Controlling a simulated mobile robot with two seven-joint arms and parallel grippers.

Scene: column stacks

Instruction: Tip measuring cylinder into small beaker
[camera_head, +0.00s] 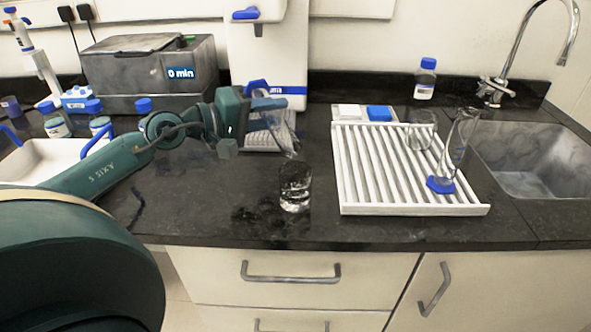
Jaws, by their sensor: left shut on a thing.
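My left gripper (254,112) is shut on a clear measuring cylinder (280,135) with a blue base. The cylinder is tipped steeply, its base up and its mouth pointing down to the right. A small clear glass beaker (295,188) stands upright on the dark worktop, below the cylinder's mouth and apart from it. Whether liquid is in the cylinder or flowing out cannot be told. The beaker's contents are hard to tell through dark reflections. My right gripper is not in view.
A white slatted drying rack (350,209) on the right holds another cylinder with a blue base (440,185) and a glass beaker (421,133). The sink (535,184) is beyond it. A grey bath (150,75), capped bottles (101,124) and a white tray (40,165) are left. Front worktop is mostly clear.

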